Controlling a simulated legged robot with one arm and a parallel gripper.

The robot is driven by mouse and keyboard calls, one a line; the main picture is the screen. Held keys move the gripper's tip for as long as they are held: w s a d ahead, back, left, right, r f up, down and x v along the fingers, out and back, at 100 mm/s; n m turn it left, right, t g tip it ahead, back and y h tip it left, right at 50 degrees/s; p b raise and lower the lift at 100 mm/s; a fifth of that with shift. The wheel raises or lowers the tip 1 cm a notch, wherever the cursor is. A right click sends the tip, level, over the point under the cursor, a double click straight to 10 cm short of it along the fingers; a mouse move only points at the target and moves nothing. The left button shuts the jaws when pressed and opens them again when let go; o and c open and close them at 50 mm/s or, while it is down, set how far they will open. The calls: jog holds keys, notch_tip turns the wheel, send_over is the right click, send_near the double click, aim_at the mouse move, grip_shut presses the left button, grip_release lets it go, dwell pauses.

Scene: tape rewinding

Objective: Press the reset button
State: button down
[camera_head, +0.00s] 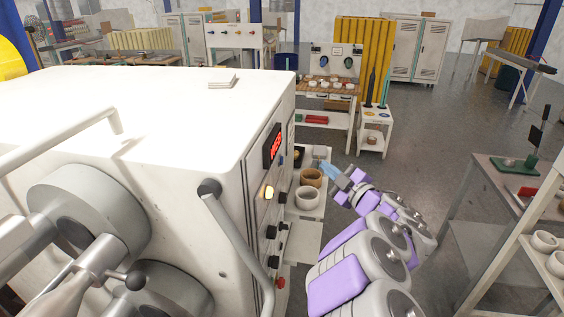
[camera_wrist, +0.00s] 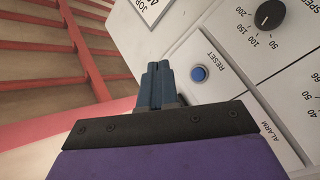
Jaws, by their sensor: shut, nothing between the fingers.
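The reset button is a small round blue button (camera_wrist: 199,74) under the word RESET on the white machine's panel, seen in the wrist view. My gripper (camera_wrist: 158,68) is shut and empty, with its blue-grey fingers pointing up the picture, just left of the button. The fingertips look close to the panel; I cannot tell whether they touch it. In the head view my gripper (camera_head: 329,171) is to the right of the machine's control side, beside the tape rolls. The reset button cannot be made out in the head view.
A black dial (camera_wrist: 269,15) sits near the reset button. Tape rolls (camera_head: 307,198) stand on a shelf. Grey floor (camera_head: 420,130) is open behind.

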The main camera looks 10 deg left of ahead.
aim_at(282, 161)
jog(key=a+b, duration=0.3)
jog(key=a, duration=0.5)
jog(key=shift+w+a, duration=0.15)
dwell(2.0)
jog(key=shift+a, duration=0.35)
jog(key=shift+a, duration=0.4)
dwell(0.5)
jog(key=shift+d+r, duration=0.1)
dwell(0.4)
jog(key=shift+d+p, duration=0.35)
jog(key=shift+d, duration=0.35)
